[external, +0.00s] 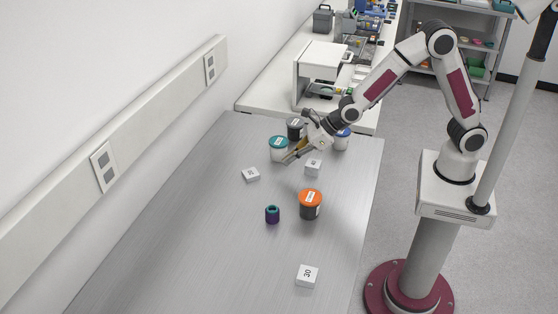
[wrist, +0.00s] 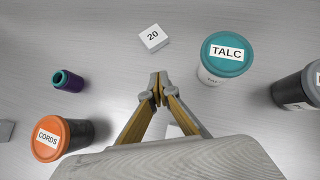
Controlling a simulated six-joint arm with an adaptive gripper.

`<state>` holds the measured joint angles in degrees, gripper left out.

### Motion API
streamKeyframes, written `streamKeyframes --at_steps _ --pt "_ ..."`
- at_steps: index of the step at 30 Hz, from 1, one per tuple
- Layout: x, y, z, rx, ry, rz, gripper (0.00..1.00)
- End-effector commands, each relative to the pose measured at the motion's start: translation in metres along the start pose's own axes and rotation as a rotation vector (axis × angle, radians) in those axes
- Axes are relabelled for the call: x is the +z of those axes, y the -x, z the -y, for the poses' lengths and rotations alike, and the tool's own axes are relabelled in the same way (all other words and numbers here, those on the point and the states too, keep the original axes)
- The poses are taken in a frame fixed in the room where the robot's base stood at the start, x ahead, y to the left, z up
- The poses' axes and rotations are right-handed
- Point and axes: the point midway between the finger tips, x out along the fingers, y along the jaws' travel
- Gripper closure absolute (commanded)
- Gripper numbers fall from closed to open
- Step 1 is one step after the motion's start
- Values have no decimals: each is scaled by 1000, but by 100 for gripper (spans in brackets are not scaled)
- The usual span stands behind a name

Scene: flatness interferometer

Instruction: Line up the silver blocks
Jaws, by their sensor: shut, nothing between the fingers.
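Three small silver-white blocks lie apart on the grey table. The block labelled 20 (wrist: 153,38) lies beyond my fingertips in the wrist view; in the external view it is the left block (external: 250,174). A second block (external: 313,167) lies right of my fingertips, its label too small to read; the wrist view shows it partly hidden under my gripper (wrist: 175,130). The block labelled 30 (external: 307,275) lies at the front. My gripper (external: 287,159) is shut and empty, by the teal-lidded TALC jar (external: 278,149); its fingertips (wrist: 158,90) point toward block 20.
A dark jar (external: 295,127) and a blue-lidded white jar (external: 342,140) stand behind. A white bench (external: 270,95) with equipment adjoins the far end. The front left of the table is clear.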

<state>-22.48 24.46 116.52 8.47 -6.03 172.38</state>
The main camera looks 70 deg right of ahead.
Motion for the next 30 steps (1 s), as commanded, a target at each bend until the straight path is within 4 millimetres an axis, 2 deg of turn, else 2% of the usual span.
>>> streamKeyframes --at_steps 17,30 --pt "0 -55 0 -3 0 -1 100" --pt "25 -77 0 -1 -1 0 100"
